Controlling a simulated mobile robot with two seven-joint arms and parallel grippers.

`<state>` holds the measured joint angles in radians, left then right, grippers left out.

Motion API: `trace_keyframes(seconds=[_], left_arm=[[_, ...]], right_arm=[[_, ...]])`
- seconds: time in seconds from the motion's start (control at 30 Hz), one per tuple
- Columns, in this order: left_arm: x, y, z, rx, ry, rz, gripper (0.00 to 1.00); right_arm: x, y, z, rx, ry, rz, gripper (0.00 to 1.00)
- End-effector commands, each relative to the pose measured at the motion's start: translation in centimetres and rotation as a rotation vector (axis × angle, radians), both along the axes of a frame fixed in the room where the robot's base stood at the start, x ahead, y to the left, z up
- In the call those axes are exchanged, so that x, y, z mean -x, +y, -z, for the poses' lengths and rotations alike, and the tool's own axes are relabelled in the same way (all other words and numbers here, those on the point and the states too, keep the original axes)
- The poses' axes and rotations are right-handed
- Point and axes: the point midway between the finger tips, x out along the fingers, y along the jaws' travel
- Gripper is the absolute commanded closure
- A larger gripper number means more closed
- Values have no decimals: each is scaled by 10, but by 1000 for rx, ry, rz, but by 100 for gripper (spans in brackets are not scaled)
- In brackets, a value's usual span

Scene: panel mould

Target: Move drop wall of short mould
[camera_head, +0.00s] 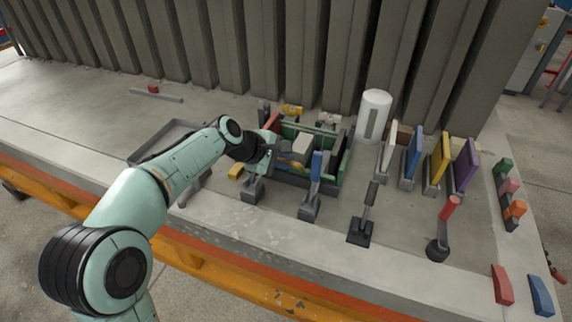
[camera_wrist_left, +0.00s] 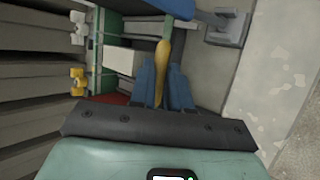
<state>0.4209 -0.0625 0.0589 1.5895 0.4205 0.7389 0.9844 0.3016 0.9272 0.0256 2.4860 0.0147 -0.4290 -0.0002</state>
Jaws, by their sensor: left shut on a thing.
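The mould (camera_head: 345,165) is an open box with green long walls, near the table's middle. It also shows in the left wrist view (camera_wrist_left: 112,28). A red end wall (camera_head: 271,122) stands at its left end. My left gripper (camera_head: 285,155) reaches over the mould's near left part. In the left wrist view its fingers (camera_wrist_left: 162,88) are shut on a tan-yellow handle (camera_wrist_left: 162,58). What the handle belongs to is largely hidden, so I cannot tell if it is the drop wall. My right gripper is not in view.
A pale block (camera_head: 302,146) is within the mould. Blue, yellow and purple panels (camera_head: 465,165) stand in holders at right. A red-topped tool (camera_head: 447,212) stands in front. The table's front edge is close; its left part is mostly clear.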

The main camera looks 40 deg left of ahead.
Motion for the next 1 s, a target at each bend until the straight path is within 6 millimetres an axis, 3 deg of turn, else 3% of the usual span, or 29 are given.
trace_keyframes(seconds=[0.67,0.7,0.73,1.0], left_arm=[[8,-2,10,4,21,3,100],[8,-2,10,3,21,3,70],[8,-1,10,3,20,2,61],[7,-2,7,2,12,2,58]], right_arm=[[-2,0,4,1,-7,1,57],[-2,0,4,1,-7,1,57],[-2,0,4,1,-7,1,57],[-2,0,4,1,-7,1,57]])
